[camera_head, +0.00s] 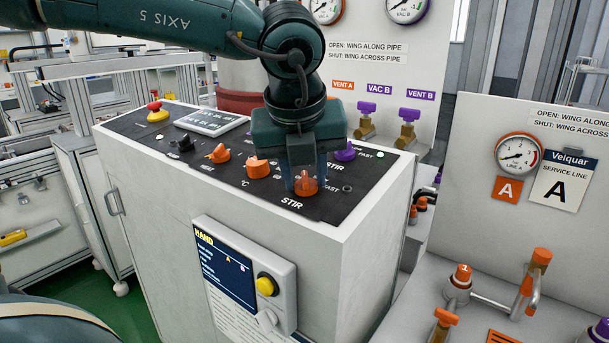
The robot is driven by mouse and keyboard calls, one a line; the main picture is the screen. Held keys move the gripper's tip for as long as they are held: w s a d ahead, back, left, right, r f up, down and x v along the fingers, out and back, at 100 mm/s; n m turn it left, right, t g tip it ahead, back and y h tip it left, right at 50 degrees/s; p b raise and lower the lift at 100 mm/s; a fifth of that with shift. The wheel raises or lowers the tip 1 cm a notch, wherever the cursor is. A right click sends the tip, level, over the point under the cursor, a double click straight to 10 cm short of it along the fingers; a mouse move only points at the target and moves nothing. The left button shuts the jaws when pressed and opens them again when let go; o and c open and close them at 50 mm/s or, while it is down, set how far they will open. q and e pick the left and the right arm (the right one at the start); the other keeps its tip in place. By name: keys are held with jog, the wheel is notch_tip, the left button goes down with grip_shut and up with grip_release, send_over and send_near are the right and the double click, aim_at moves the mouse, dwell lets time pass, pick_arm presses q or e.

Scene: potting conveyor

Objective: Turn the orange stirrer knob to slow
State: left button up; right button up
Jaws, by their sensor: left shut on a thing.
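My left gripper (306,180) reaches straight down onto the panel on top of the white cabinet. It is shut on the orange stirrer knob (307,187), at the front edge of the panel above the word STIR. The gripper's fingers cover part of the knob, and I cannot read which way its pointer faces. The word FAST shows to the right of the knob; the other end of its scale is hidden or too small to read. My right gripper is not in view.
A purple knob (344,152) stands close behind the held one. Two more orange knobs (257,168) (218,154), a black knob (182,144) and a red-and-yellow stop button (156,112) line the panel to the left. A HAND box (243,275) hangs on the cabinet's front.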

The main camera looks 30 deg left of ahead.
pick_arm(q)
jog(key=m+b, duration=0.2)
jog(key=m, duration=0.1)
jog(key=shift+a+f+h, duration=0.1)
jog(key=shift+h, duration=0.3)
jog(key=m+b, duration=0.1)
jog(key=m, duration=0.2)
jog(key=shift+t+h, duration=0.3)
jog(key=shift+h, duration=0.1)
jog(key=shift+a+m, duration=0.1)
jog(key=shift+m, duration=0.8)
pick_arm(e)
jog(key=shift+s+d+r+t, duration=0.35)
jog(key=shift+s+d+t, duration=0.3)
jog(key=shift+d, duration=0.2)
pick_arm(q)
jog(key=shift+m+h, duration=0.3)
jog(key=o, duration=1)
jog(key=shift+c, duration=0.2)
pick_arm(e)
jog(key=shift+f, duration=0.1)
pick_arm(q)
jog(key=p+v, duration=0.1)
jog(key=v, duration=1.2)
jog(key=shift+r, duration=0.2)
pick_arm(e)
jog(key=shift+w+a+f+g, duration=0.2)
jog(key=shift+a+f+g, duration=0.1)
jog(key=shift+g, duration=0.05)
